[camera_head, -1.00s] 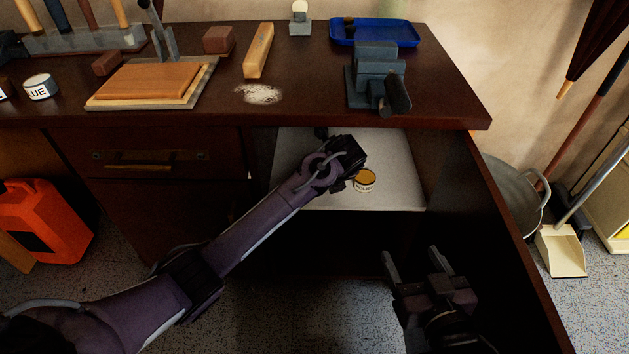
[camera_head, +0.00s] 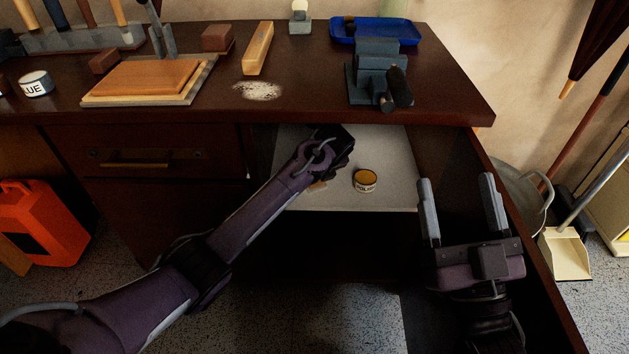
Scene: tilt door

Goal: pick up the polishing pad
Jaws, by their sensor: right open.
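No polishing pad shows clearly. A small tan piece (camera_head: 318,186) on the white shelf (camera_head: 392,150) inside the desk is partly covered by my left forearm, and I cannot tell if it is the pad. A small round tin labelled as polish (camera_head: 365,181) stands on the shelf to its right. My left gripper (camera_head: 333,140) reaches under the desk top over the shelf; its fingertips are hidden. My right gripper (camera_head: 457,182) is open and empty, its fingers pointing up the picture, right of the shelf and apart from the tin.
The desk top (camera_head: 310,105) overhangs the shelf. A vise (camera_head: 376,75) stands near its front right edge, with a blue tray (camera_head: 378,32) behind. The dark side panel (camera_head: 500,215) bounds the right. A dustpan (camera_head: 565,254) stands beyond it.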

